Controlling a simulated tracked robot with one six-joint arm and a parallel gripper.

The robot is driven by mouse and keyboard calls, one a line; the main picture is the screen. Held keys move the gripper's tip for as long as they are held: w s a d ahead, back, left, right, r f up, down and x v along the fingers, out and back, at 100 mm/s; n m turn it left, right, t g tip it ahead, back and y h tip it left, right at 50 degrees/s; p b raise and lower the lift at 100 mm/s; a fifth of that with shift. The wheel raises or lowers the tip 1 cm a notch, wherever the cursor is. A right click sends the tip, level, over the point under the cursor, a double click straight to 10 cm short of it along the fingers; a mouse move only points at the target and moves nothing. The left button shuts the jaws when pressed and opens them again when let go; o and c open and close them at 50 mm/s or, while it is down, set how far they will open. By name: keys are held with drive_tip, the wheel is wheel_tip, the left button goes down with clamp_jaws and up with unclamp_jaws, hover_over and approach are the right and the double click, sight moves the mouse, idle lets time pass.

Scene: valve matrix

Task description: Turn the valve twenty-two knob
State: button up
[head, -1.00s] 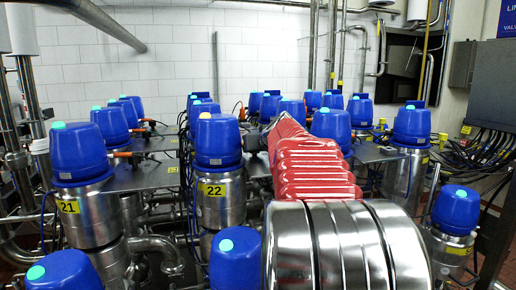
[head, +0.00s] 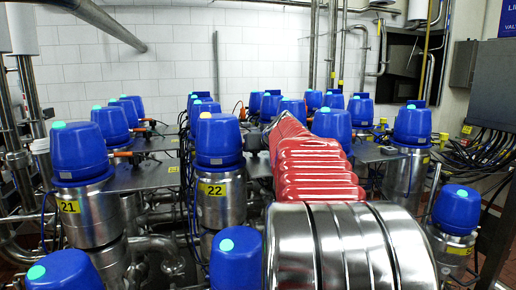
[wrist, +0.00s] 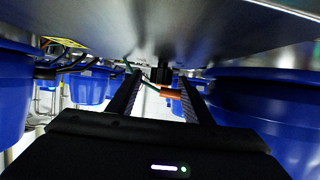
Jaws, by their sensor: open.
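Valve twenty-two (head: 218,142) is a blue domed cap on a steel cylinder, with a yellow "22" label, left of centre in the head view. My red-sleeved arm reaches past its right side and hides what lies behind. My gripper (wrist: 160,78) shows in the wrist view with two dark fingers apart. A small orange-brown piece (wrist: 172,93) with a black fitting lies between or just beyond the fingers, nearer the right one; contact cannot be told. Large blue caps stand close on both sides in the wrist view; I cannot tell which is valve twenty-two.
Valve 21 (head: 80,155) stands to the left. Several other blue-capped valves stand behind and to the right. A metal plate (wrist: 190,35) runs close across the top of the wrist view. Cables (head: 488,150) hang at the right.

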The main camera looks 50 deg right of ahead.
drive_tip(key=v, duration=1.3)
drive_tip(key=shift+s+a+f, duration=0.1)
drive_tip(key=shift+s+a, duration=0.05)
drive_tip(key=shift+m+g+h, duration=0.3)
drive_tip(key=shift+m+g, duration=0.1)
drive_tip(key=shift+m, duration=0.3)
drive_tip(key=d, duration=0.2)
drive_tip(key=s+d+f, duration=0.1)
drive_tip(key=d, duration=0.1)
drive_tip(key=s+d+f, duration=0.1)
drive_tip(key=d, duration=0.1)
drive_tip(key=shift+s+d+f, duration=0.15)
drive_tip(key=shift+s+f, duration=0.05)
drive_tip(key=shift+n+t+y, duration=0.3)
drive_tip(key=shift+n+y, duration=0.2)
drive_tip(key=shift+y, duration=0.4)
drive_tip(key=d, duration=0.3)
drive_tip(key=s+d+f, duration=0.1)
drive_tip(key=d, duration=0.1)
drive_tip(key=shift+s, duration=0.1)
drive_tip(key=shift+a+r+n+t+y, duration=0.15)
drive_tip(key=shift+r+n+t+y, duration=0.15)
drive_tip(key=shift+n+y, duration=0.2)
drive_tip(key=a+r+n+y, duration=0.1)
drive_tip(key=w+a+r+n+t+y, duration=0.1)
drive_tip(key=a, duration=0.1)
drive_tip(key=w+a+r+n+y, duration=0.1)
drive_tip(key=n, duration=0.1)
drive_tip(key=shift+a, duration=0.5)
drive_tip(key=shift+n, duration=0.3)
